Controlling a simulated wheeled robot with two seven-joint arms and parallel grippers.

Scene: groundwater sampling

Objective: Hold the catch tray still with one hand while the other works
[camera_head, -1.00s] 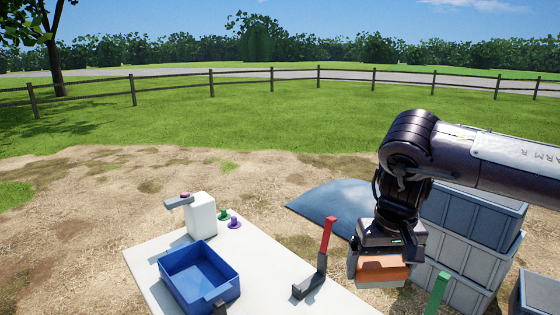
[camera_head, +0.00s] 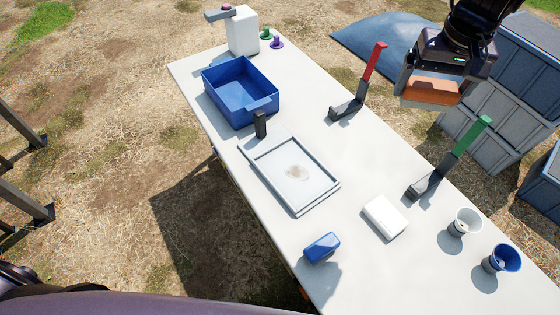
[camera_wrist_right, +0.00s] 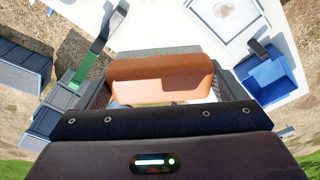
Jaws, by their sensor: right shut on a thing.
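My right gripper (camera_head: 431,92) is shut on an orange-brown block (camera_head: 434,96), held in the air past the table's far right edge. The block (camera_wrist_right: 160,75) spans the jaws in the right wrist view. My left gripper is not in view.
On the white table (camera_head: 315,120) are a deep blue bin (camera_head: 228,93), a white dispenser (camera_head: 243,32), red-handled (camera_head: 374,60) and green-handled (camera_head: 472,135) levers, a white block (camera_head: 385,217), a blue block (camera_head: 322,248) and two cups (camera_head: 466,221). Grey crates (camera_head: 505,90) stand beyond.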

